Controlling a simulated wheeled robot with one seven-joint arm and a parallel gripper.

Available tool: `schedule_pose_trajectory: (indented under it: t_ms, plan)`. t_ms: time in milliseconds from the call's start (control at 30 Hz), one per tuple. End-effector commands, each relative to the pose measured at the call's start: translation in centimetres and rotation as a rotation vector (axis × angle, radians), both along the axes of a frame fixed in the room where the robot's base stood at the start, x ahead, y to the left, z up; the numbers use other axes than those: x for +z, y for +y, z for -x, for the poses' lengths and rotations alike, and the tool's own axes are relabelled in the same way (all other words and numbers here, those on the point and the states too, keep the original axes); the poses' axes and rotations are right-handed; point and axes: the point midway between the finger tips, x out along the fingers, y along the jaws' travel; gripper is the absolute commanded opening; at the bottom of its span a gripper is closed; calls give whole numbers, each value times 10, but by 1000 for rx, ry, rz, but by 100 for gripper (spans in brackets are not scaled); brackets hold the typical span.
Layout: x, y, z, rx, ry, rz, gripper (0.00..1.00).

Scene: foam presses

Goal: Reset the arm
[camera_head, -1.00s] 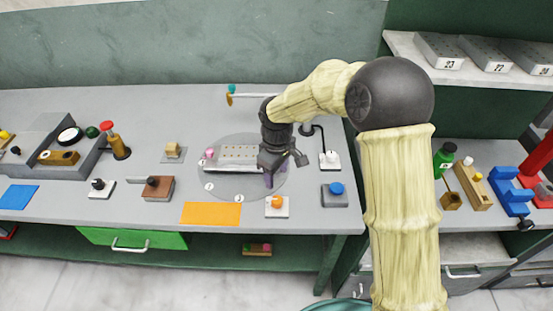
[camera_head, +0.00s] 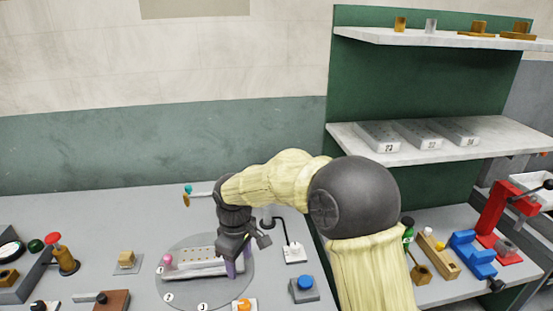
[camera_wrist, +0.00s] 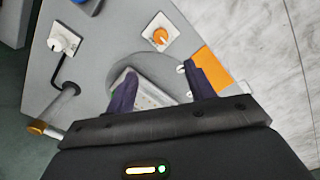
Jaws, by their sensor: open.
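My arm reaches over the grey table, bent at a large dark joint, in the head view. My gripper (camera_head: 238,262) points down above the round grey turntable plate (camera_head: 240,295). In the wrist view my gripper (camera_wrist: 158,88) has its two dark purple fingers spread wide apart, with nothing held between them. Below the fingers lies a pale perforated block (camera_wrist: 150,97), which also shows in the head view as a long perforated block (camera_head: 205,268) with a pink knob at its left end. The gripper hides the block's right end.
Shelves with numbered trays (camera_head: 375,137) and a red press (camera_head: 497,220) are at right.

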Motion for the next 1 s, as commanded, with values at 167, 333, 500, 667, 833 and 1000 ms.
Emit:
schedule_pose_trajectory:
  t_ms: [167,333,500,667,833,1000]
  plan:
    - [1,-44,2,-138,-25,-4,54]
    - [1,-119,16,-404,-67,-25,54]
    - [-1,-193,46,-699,-116,-59,54]
    - [-6,-251,88,-983,-162,-101,54]
    - [-12,-284,121,-1183,-196,-137,54]
    - [-13,-288,128,-1222,-201,-143,54]
